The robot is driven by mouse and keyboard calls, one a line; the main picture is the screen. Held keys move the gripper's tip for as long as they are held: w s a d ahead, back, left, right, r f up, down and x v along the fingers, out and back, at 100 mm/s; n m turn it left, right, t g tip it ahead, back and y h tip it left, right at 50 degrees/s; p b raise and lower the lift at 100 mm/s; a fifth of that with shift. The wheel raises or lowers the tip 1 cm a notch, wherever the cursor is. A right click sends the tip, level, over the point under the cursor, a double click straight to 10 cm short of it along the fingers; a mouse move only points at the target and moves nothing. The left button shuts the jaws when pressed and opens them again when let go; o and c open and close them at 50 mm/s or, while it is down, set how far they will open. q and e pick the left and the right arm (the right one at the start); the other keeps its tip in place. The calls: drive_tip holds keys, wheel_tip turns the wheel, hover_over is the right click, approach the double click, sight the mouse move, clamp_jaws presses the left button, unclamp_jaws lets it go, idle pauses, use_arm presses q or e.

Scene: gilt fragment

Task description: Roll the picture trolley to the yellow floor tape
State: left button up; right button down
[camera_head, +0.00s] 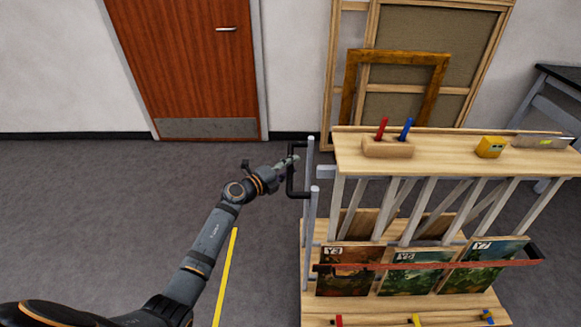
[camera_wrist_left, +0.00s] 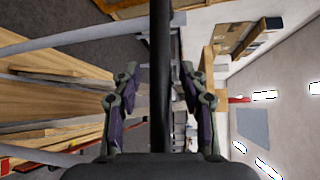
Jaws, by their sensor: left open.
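The picture trolley (camera_head: 460,158) stands on the right in the head view, with a wooden top shelf, grey uprights and a lower deck holding pictures. Its black handle (camera_head: 291,181) is on its left side, fixed to two grey posts. My left gripper (camera_head: 290,161) is at the upper part of this handle. In the left wrist view the black handle bar (camera_wrist_left: 161,35) runs between the open fingers (camera_wrist_left: 159,72), with gaps on both sides. The yellow floor tape (camera_head: 228,270) lies left of the trolley, partly hidden by my left arm. My right gripper is out of view.
A wooden door (camera_head: 186,55) and leaning frames (camera_head: 398,56) are at the back wall. A dark table (camera_head: 560,76) is at the far right. A tool block (camera_head: 388,148) and a yellow item (camera_head: 490,147) rest on the trolley top. Floor left of the trolley is clear.

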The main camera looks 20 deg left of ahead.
use_arm(q)
drive_tip(key=c, duration=0.7)
clamp_jaws()
drive_tip(key=shift+a, duration=0.1)
